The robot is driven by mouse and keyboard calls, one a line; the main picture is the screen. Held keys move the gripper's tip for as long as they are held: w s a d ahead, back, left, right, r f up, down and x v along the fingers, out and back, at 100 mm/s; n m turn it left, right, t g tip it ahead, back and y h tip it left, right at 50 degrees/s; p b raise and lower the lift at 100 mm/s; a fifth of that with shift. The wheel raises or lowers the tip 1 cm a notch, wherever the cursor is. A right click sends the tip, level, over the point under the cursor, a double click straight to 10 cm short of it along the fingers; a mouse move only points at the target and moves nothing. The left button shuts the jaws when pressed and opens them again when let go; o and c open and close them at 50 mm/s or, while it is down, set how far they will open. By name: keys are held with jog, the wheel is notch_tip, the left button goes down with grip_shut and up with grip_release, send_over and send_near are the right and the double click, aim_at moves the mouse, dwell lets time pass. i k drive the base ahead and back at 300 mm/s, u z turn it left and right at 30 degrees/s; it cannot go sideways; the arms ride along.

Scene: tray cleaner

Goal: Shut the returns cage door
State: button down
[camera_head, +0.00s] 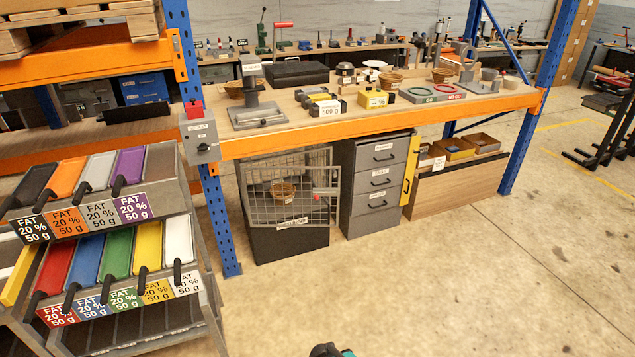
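The returns cage (290,246) is a dark box with wire mesh, on the floor under the bench, left of the grey drawer unit. Its mesh door (262,208) has a grey frame, a label low on it and a red handle (325,192) near its right edge. The door appears to stand out from the cage front, its right edge reaching past the box, so it looks ajar; the exact angle is hard to tell. A wicker basket (282,190) shows through the mesh. My gripper (331,350) is a dark and teal tip at the bottom edge, well apart from the cage; its fingers cannot be made out.
A blue rack post (220,225) stands just left of the cage. The drawer unit (376,205) stands to its right. A rack of coloured trays (118,255) fills the left. The bench edge (380,122) runs above. The floor (400,290) before the cage is clear.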

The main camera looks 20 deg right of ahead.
aim_at(336, 189)
jog(key=u, duration=0.35)
jog(key=i, duration=0.6)
jog(key=u, duration=0.25)
jog(key=k, duration=0.9)
jog(key=u, duration=0.2)
jog(key=i, duration=0.9)
jog(key=z, duration=0.05)
